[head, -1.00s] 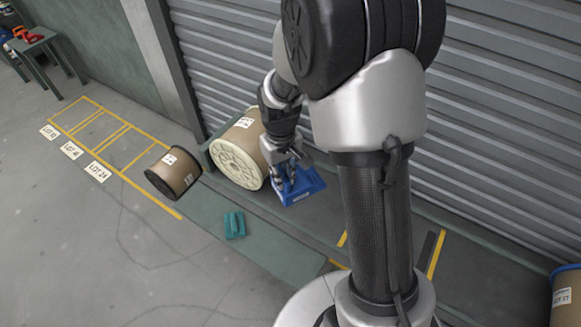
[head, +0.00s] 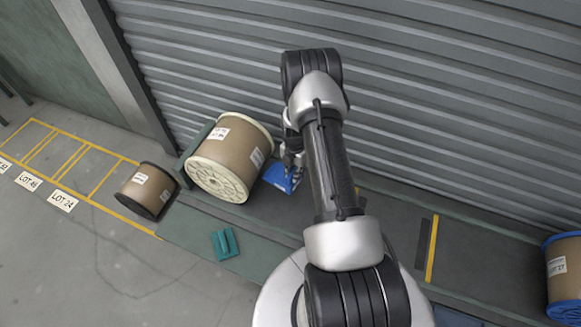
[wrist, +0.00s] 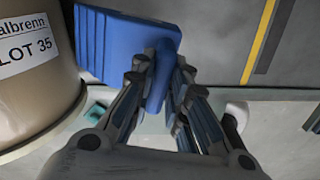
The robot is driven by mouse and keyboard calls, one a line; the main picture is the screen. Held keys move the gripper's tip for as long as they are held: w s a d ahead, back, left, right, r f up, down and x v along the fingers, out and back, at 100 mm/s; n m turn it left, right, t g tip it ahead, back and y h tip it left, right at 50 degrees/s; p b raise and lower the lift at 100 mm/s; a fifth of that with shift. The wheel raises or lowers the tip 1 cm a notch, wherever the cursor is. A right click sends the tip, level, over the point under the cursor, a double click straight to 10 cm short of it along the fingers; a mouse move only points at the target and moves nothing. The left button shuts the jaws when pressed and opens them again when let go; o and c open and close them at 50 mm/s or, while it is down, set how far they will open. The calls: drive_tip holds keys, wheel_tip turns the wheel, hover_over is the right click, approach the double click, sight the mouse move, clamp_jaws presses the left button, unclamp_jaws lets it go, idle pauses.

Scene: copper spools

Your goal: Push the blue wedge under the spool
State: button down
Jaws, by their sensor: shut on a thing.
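The large brown spool (head: 240,150) with cream flanges lies on its side on the dark strip by the shutter; its lot 35 label shows at the left of the wrist view (wrist: 35,95). The blue wedge (head: 281,181) rests on the floor just right of the spool. In the wrist view the wedge (wrist: 112,48) has a raised blue grip. My gripper (wrist: 160,70) is shut on that grip, one finger on each side. In the head view my gripper (head: 291,158) is partly hidden by my arm. I cannot tell whether the wedge touches the spool.
A smaller dark-rimmed spool (head: 147,189) stands at the left near yellow floor lines. A teal block (head: 225,242) lies in front of the large spool. A blue-rimmed spool (head: 565,268) is at the far right. The grey shutter (head: 430,100) closes off the back.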

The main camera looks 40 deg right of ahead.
drive_tip(key=shift+d+f+n, duration=0.4)
drive_tip(key=shift+f+n, duration=0.1)
drive_tip(key=shift+f, duration=0.25)
wheel_tip(320, 180, down, 11)
drive_tip(key=b, duration=0.8)
drive_tip(key=shift+f+b, duration=0.3)
drive_tip(key=shift+b, duration=0.25)
drive_tip(key=c, duration=1.5)
unclamp_jaws()
drive_tip(key=shift+s+a, duration=0.1)
